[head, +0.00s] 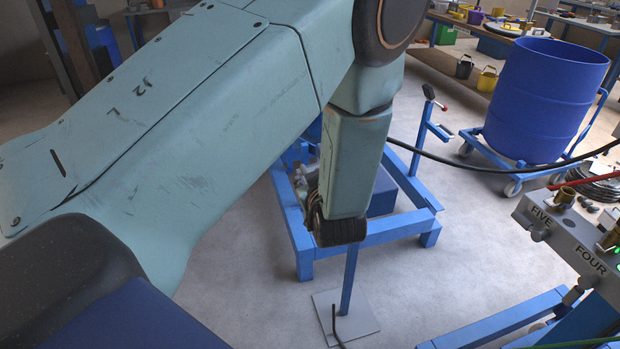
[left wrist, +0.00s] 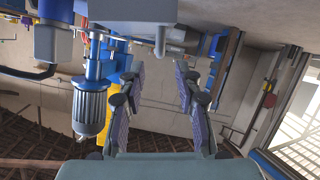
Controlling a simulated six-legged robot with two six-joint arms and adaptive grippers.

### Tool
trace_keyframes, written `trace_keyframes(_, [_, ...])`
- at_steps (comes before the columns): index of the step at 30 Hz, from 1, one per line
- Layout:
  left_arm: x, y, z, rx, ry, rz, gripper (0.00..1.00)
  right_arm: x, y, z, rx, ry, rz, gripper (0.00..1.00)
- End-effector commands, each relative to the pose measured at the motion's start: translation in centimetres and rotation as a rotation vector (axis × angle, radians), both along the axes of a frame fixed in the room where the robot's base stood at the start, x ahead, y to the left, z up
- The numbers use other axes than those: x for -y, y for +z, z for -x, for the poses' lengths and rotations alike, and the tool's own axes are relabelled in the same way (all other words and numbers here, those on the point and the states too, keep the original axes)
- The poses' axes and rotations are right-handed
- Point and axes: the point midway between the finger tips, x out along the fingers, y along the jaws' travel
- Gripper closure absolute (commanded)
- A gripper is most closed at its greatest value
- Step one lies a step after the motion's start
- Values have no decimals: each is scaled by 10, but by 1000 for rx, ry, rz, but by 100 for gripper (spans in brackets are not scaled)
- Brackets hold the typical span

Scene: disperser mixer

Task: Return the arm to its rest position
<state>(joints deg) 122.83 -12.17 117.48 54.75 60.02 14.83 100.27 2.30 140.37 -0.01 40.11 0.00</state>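My left arm (head: 190,110), marked "J2 L", crosses the head view from the left and bends down near the middle. Its lower link ends in a dark ribbed part above the floor; the fingers cannot be made out there. In the left wrist view my left gripper (left wrist: 160,76) is open, its two padded fingers well apart with nothing held between them. A grey housing (left wrist: 132,10) shows beyond the fingertips at the top of that view; I cannot tell how far off it is. My right gripper is in neither view.
A blue frame (head: 375,232) stands behind the lower link, with a post on a grey plate (head: 345,318). A blue drum (head: 545,98) sits on a trolley. A panel (head: 570,240) marked FIVE and FOUR is at right. A grey motor (left wrist: 90,105) shows left of the fingers.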

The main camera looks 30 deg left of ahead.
Motion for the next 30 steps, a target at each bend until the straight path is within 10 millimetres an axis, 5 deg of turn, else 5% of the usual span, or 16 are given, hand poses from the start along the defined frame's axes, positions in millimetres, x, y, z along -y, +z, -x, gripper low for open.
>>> trace_keyframes(13, [1,-2,0,-17,-9,-5,66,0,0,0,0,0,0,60])
trace_keyframes(18, [23,-31,10,-198,-201,-20,66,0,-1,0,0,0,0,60])
trace_keyframes(23, [48,-108,73,-515,-463,6,66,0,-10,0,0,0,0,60])
trace_keyframes(30, [78,-195,201,-900,-760,126,66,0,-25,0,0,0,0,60])
